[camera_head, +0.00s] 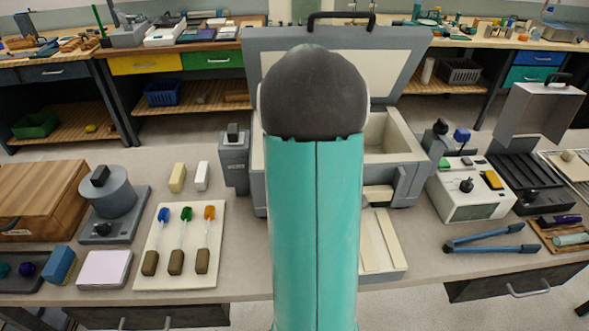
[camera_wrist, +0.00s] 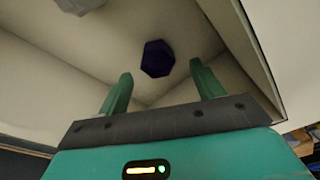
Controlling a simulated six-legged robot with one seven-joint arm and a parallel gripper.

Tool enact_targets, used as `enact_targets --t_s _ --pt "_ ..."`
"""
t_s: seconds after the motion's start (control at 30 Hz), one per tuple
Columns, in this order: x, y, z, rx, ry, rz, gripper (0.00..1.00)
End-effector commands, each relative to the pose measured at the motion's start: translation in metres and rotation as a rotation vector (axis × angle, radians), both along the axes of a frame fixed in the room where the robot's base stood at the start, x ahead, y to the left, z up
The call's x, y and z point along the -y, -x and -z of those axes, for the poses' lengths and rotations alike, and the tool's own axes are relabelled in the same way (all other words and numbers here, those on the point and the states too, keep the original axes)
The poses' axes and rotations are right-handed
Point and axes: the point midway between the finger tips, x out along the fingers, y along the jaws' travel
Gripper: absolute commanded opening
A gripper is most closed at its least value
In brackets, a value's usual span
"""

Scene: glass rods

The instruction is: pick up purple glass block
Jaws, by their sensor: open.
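The purple glass block (camera_wrist: 157,58) is a dark purple faceted piece. In the wrist view it rests on the pale floor of a walled compartment, just beyond my fingertips. My gripper (camera_wrist: 161,80) is open and empty, its two green fingers apart. The block lies between their lines but slightly ahead, with no visible contact. In the head view my teal arm covers the middle of the open grey case (camera_head: 405,140), and both my gripper and the block are hidden there.
The compartment's pale wall (camera_wrist: 238,45) rises close on the right in the wrist view. A grey object (camera_wrist: 80,5) sits at the upper left. In the head view, the case lid (camera_head: 400,60) stands raised behind my arm.

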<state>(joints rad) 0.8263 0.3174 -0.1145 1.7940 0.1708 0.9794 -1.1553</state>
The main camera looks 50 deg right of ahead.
Motion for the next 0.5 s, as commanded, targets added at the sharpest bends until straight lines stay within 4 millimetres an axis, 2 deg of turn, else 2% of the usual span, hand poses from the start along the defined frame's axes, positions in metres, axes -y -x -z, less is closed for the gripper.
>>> enact_targets --t_s 0.27,0.5 --pt "0.003 -0.005 0.041 -0.002 -0.002 -0.003 0.67" --pt "0.003 -0.006 0.047 0.000 0.000 -0.003 0.67"
